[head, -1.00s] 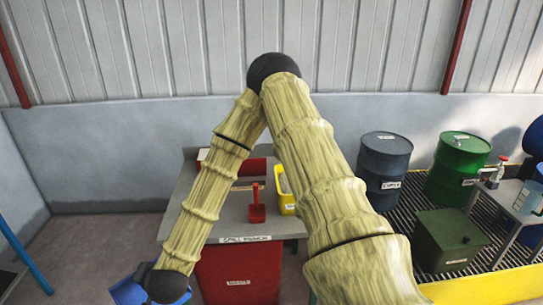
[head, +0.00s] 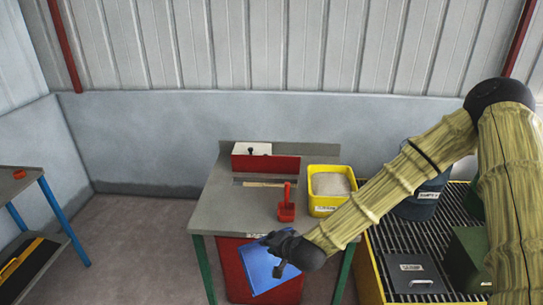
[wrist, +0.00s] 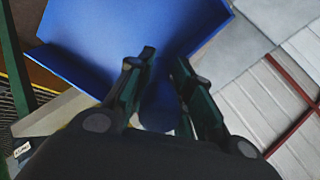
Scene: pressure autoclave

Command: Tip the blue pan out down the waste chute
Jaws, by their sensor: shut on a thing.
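My gripper (head: 277,266) is shut on the blue pan (head: 258,271). It holds the pan in the air at the bench's front side, where the pan covers part of the red bin (head: 232,285) below. In the wrist view, the fingers (wrist: 162,85) close around a blue part at the near side of the pan (wrist: 105,35). The pan looks tilted in the head view. I see no contents on its visible blue face. I cannot tell for sure which opening is the waste chute; a pale labelled strip (head: 262,184) lies on the grey bench top (head: 222,205).
A red scoop (head: 287,206) and a yellow tub of pale grains (head: 331,187) stand on the bench. A red box (head: 250,162) is at its back. A blue-legged table (head: 25,178) stands left, with clear floor between.

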